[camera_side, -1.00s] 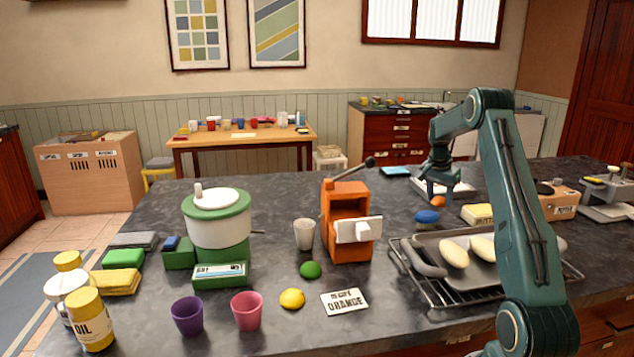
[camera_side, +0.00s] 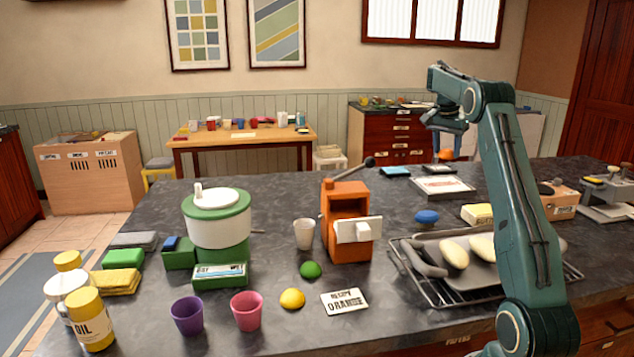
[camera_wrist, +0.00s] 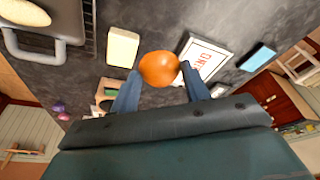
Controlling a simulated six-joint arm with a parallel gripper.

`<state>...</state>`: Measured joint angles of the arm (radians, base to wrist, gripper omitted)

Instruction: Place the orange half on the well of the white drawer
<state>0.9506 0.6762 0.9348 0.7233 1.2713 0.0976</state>
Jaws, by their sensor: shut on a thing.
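The orange half (camera_side: 446,155) is held up in the air above the back right of the counter, over a flat white tray or board. It also shows in the wrist view (camera_wrist: 158,69), between my two fingertips. My gripper (camera_side: 445,145) is shut on it. The white drawer (camera_side: 358,230) juts from the front of an orange box-shaped machine (camera_side: 345,195), to the left of and below my gripper in the side view. The bottom of its well is not clearly visible.
A flat white tray or board (camera_side: 442,188) lies below my gripper. A blue lidded item (camera_side: 427,217) and a wire rack with a grey pan (camera_side: 470,270) lie to the right of the machine. A dark-knobbed lever (camera_side: 369,162) rises above the machine. A white cup (camera_side: 304,234) stands to its left.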

